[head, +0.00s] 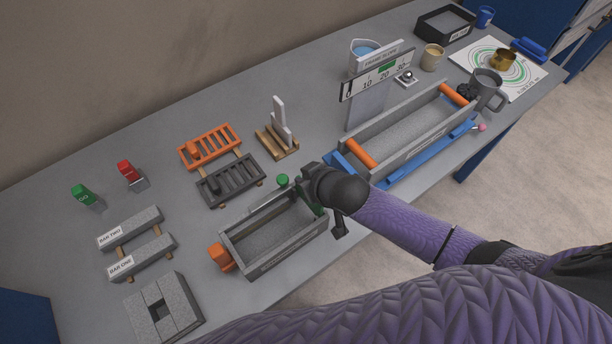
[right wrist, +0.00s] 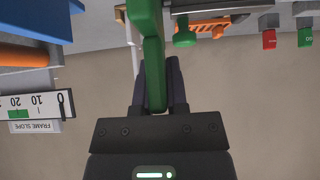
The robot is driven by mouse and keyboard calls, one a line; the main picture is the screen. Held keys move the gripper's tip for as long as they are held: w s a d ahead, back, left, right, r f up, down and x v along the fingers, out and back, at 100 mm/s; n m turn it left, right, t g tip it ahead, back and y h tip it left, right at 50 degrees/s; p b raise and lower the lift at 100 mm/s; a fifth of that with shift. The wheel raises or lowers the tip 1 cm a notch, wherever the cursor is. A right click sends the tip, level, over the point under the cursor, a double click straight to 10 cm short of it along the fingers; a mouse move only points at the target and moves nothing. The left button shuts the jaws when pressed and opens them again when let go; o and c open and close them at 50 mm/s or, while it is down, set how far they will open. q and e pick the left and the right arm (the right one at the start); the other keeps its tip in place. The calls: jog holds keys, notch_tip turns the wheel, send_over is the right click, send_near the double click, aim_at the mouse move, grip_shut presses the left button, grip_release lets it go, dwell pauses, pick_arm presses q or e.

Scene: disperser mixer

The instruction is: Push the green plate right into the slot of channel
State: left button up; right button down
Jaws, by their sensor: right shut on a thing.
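The grey channel (head: 238,268) is an open trough on the table, below the middle of the head view. The green plate (head: 319,210) shows as a small green part at the channel's right end, mostly hidden behind my gripper. In the right wrist view the green plate (right wrist: 152,60) runs down between the fingers. My right gripper (head: 318,188) is shut on it at the channel's right end; the fingers also show in the right wrist view (right wrist: 158,85). I cannot tell how deep the plate sits in the slot. My left gripper is not in view.
An orange block (head: 221,257) sits at the channel's left end, and a green knob (head: 282,180) is behind it. Orange (head: 222,142) and dark racks (head: 240,186) stand behind. A longer grey trough (head: 420,132) with orange ends lies to the right. The table's front edge is close.

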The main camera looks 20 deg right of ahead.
jog(key=shift+f+b, duration=1.55)
jog(key=shift+f, duration=0.6)
jog(key=c, duration=0.6)
grip_release()
jog(key=shift+s+r, duration=0.15)
jog(key=shift+r, duration=0.05)
jog(key=p+v, duration=0.3)
jog(key=v, duration=0.5)
jog(key=shift+s+d+r+p, duration=0.15)
jog(key=shift+s+r+p, duration=0.1)
jog(key=shift+p, duration=0.1)
jog(key=shift+s+d+r, duration=0.1)
jog(key=shift+s+r, duration=0.1)
jog(key=shift+s, duration=0.05)
